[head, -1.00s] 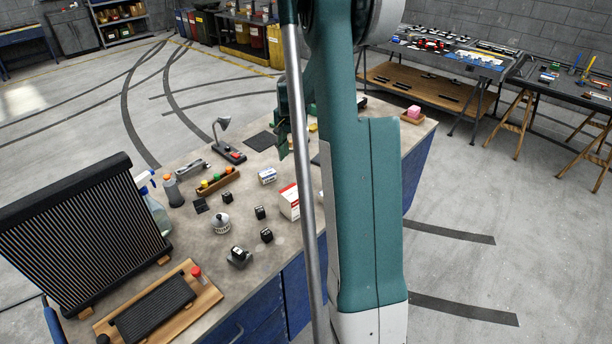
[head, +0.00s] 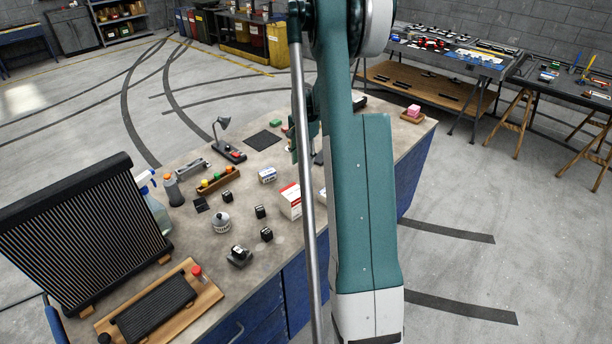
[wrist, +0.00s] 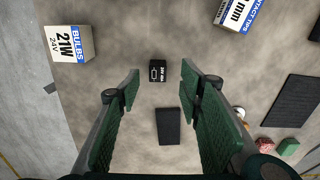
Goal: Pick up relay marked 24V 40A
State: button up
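In the wrist view a small black relay (wrist: 158,73) stands on the bench, with a white symbol and small white lettering that I read only in part, seemingly "24V 40A". My gripper (wrist: 160,83) is open and empty above the bench. The relay shows between and slightly beyond its two green fingers, apparently below them and untouched. In the head view my gripper (head: 299,143) is partly hidden behind my arm. Similar black relays (head: 260,212) (head: 266,234) stand on the bench; their markings are too small to read there.
A flat black block (wrist: 168,126) lies near the relay between the fingers. A bulbs box (wrist: 70,44) is at upper left, a contact tips box (wrist: 236,12) at upper right. A black mat (wrist: 292,100) and green block (wrist: 288,147) lie right. Bare bench surrounds the relay.

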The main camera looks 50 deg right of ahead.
aim_at(304, 172)
jog(key=shift+f, duration=1.05)
jog(key=shift+f, duration=0.1)
jog(key=shift+s+a+f, duration=0.1)
jog(key=shift+f, duration=1.15)
jog(key=shift+s+f, duration=0.1)
jog(key=shift+f, duration=1.15)
jog(key=c, duration=1)
